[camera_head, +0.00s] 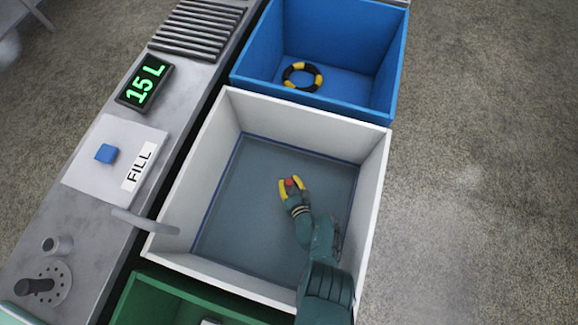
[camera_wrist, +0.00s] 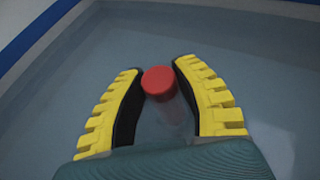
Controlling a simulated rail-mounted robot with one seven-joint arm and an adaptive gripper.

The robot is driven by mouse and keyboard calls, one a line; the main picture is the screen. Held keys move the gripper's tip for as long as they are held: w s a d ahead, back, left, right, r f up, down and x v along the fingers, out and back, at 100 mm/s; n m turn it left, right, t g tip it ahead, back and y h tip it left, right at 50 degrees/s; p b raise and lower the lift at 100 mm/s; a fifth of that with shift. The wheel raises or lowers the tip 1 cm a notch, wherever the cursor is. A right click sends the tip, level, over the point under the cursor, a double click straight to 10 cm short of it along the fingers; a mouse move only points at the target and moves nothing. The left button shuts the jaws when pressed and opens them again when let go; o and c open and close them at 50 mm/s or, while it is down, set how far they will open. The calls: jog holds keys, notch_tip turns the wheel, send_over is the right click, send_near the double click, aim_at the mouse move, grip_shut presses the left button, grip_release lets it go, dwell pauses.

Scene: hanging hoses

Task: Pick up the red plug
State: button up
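The red plug (camera_wrist: 158,82) has a round red top and stands out from the floor of the white bin, between my gripper's fingers in the wrist view. Its lower part looks pale and blurred. My gripper (camera_wrist: 157,92) has yellow ridged fingers with black inner pads, spread to either side of the plug. In the head view my gripper (camera_head: 291,188) is down inside the white bin (camera_head: 372,190), with the red plug (camera_head: 291,183) showing between the yellow fingers.
The white bin's walls surround my gripper. A blue bin (camera_head: 392,70) with a black and yellow ring (camera_head: 302,76) stands behind it, and a green bin (camera_head: 160,290) in front. A grey counter with a spout (camera_head: 145,222) over the bin's left wall, a "15 L" display (camera_head: 145,82) and a blue button (camera_head: 106,153) runs along the left.

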jog(key=shift+s, duration=0.1)
grip_shut()
notch_tip(320, 180, up, 10)
jog(key=p, duration=1)
jog(key=shift+r, duration=0.1)
